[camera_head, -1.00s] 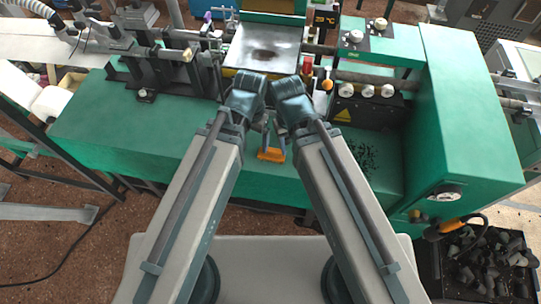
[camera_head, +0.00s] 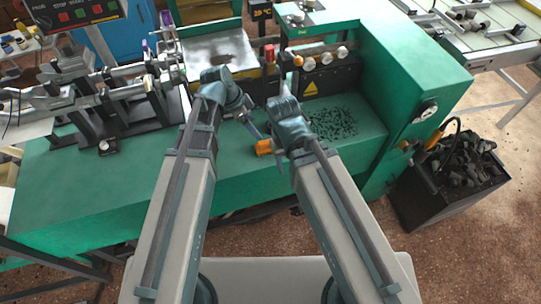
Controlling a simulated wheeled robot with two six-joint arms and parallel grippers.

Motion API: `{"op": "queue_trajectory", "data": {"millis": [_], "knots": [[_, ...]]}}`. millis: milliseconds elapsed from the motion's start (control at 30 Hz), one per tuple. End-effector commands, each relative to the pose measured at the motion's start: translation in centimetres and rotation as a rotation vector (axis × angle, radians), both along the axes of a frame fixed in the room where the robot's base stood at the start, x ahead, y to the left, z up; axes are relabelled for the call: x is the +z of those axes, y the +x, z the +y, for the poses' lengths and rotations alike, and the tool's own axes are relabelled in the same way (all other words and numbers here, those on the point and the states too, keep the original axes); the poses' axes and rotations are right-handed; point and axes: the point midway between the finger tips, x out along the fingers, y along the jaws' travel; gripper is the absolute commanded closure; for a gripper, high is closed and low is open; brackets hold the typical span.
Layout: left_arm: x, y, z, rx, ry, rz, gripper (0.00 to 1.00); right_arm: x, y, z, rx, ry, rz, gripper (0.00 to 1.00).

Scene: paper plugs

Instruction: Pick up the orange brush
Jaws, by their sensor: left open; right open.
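The orange brush (camera_head: 264,147) lies on the green machine's top near its front edge. Its orange part shows just left of my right gripper; the rest is partly hidden or hard to make out. My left gripper (camera_head: 250,123) is open, above and slightly left of the brush. My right gripper (camera_head: 281,138) is open, close to the brush's right side. Its wrist hides most of its fingers, so I cannot tell whether it touches the brush.
The green machine (camera_head: 110,185) fills the middle. Dark plugs (camera_head: 333,122) lie scattered on it to the right. A metal plate (camera_head: 212,48) and a black knob panel (camera_head: 330,75) stand behind my grippers. A black bin (camera_head: 440,195) of dark pieces is at right.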

Motion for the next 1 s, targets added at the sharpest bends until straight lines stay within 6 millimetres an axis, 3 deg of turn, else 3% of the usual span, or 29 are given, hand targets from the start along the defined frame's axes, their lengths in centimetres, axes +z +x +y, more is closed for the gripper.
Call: {"op": "queue_trajectory", "data": {"millis": [433, 1000], "knots": [[-0.9, 0.6, -0.2, -0.028, -0.012, -0.02, 0.09, -1.1, 0.0, 0.0, 0.0, 0.0, 0.0, 0.5], [-8.0, 1.5, -2.9, -0.028, -0.011, -0.019, 0.09, -8.1, 0.0, 0.0, 0.0, 0.0, 0.0, 0.5]]}}
